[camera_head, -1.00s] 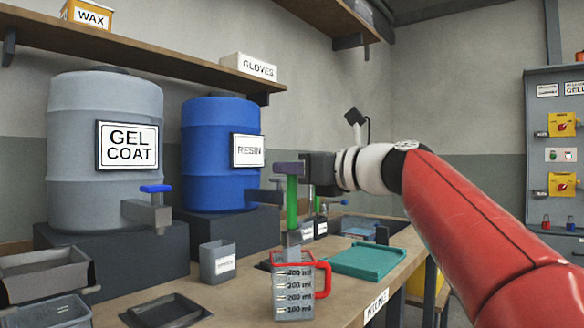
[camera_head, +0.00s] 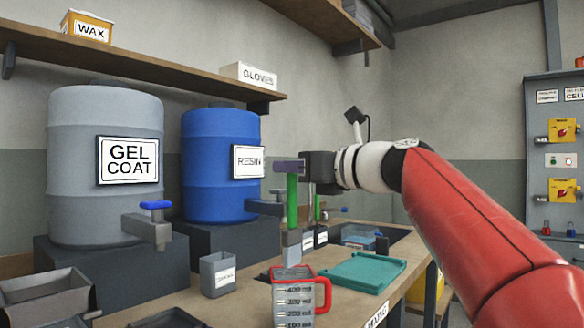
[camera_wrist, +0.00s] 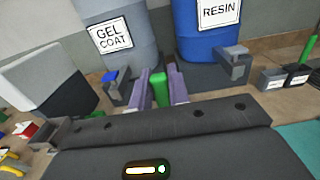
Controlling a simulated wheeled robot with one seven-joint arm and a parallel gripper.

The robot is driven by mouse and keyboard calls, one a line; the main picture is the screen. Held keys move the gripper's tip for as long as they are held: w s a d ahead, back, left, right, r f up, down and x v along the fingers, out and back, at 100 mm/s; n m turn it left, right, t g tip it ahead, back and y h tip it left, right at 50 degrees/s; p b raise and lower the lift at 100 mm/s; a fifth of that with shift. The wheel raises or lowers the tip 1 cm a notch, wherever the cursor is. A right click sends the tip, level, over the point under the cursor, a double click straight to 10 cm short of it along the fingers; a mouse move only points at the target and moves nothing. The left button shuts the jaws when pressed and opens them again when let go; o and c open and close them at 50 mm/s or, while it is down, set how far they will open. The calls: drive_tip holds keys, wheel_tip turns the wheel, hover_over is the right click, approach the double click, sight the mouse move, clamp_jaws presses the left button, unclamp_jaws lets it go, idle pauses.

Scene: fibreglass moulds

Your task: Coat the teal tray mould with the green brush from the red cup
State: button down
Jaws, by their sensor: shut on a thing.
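My gripper (camera_head: 290,166) is shut on the green brush (camera_head: 292,200) and holds it upright, grey end down. In the wrist view the green handle (camera_wrist: 160,90) sits between the purple fingers. The brush's lower end is just above or at the rim of the red cup (camera_head: 324,296), a clear measuring cup with a red rim and handle. I cannot tell whether the tip is still inside. The teal tray mould (camera_head: 365,271) lies flat on the bench to the right, behind the cup; a teal part shows in the wrist view (camera_wrist: 300,140).
A grey gel coat drum (camera_head: 105,205) and a blue resin drum (camera_head: 212,185) stand on dark blocks at the left, taps facing forward. A grey pot (camera_head: 218,275) stands left of the cup. Small labelled pots (camera_head: 314,240) stand behind the brush. A shelf (camera_head: 160,75) hangs above.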

drive_tip(key=shift+r, duration=0.1)
drive_tip(key=shift+r, duration=2.4)
